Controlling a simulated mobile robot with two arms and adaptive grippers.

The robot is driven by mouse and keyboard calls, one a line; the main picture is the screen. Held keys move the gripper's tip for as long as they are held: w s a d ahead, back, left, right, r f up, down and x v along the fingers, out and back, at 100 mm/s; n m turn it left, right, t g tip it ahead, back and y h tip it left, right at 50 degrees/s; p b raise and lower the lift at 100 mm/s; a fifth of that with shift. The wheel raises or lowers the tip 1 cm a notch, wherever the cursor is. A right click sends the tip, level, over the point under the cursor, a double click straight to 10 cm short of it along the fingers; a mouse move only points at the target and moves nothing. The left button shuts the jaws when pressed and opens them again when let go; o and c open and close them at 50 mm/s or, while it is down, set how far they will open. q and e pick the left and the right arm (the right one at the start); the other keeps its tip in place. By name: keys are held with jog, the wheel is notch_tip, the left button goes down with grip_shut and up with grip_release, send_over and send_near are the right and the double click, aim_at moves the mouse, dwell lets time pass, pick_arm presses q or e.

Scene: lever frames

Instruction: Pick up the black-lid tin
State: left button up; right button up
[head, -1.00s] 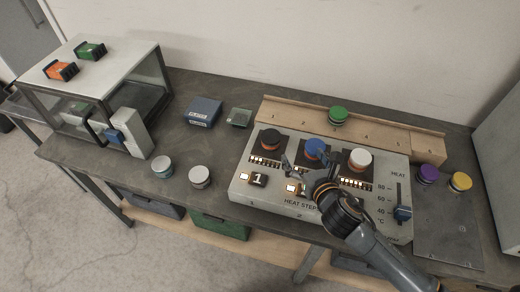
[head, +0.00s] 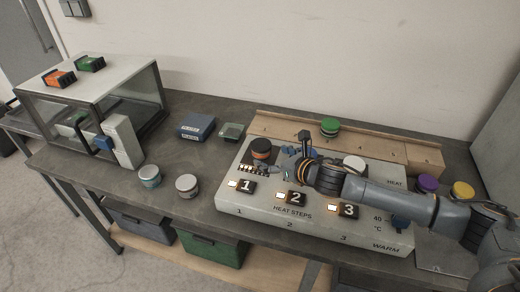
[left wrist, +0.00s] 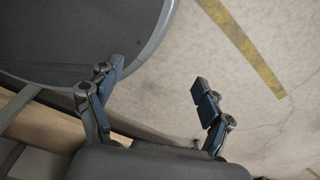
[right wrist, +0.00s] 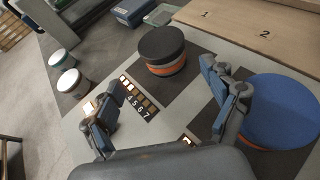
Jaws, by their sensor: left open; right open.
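The black-lid tin (head: 260,149) has a black lid and an orange band. It stands upright on the left station of the grey heat-step panel (head: 228,203). In the right wrist view the black-lid tin (right wrist: 161,50) is ahead of the fingers, a little above the gap between them, and apart from them. My right gripper (head: 287,168) is open and empty, just right of the tin; it also shows in the right wrist view (right wrist: 160,100). My left gripper (left wrist: 158,90) is open and empty, with floor behind it, and is not visible in the head view.
A blue-lid tin (right wrist: 282,108) stands close by my right gripper's right finger. A white-lid tin (head: 355,162) is behind my right arm. A green-lid tin (head: 329,125) is on the wooden rack (head: 390,151). Two pale tins (head: 187,185) stand left of the panel.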

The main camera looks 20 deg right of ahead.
aim_at(267, 152)
jog(key=shift+w+a+f, duration=0.2)
jog(key=shift+w+a, duration=0.05)
jog(key=shift+w, duration=0.3)
jog(key=shift+w+a+f, duration=0.1)
jog(key=shift+w+f, duration=0.05)
jog(key=shift+w, duration=0.45)
jog(key=x, duration=0.2)
jog(key=p+x, duration=0.1)
jog(key=x, duration=0.1)
jog(key=shift+w+d, duration=0.15)
jog(key=shift+d, duration=0.1)
jog(key=shift+w+a, duration=0.1)
jog(key=shift+w, duration=0.2)
pick_arm(q)
jog(key=shift+s+a+r, duration=0.15)
jog(key=shift+s+r, duration=0.25)
jog(key=shift+s, duration=0.2)
pick_arm(e)
jog(key=c, duration=1.3)
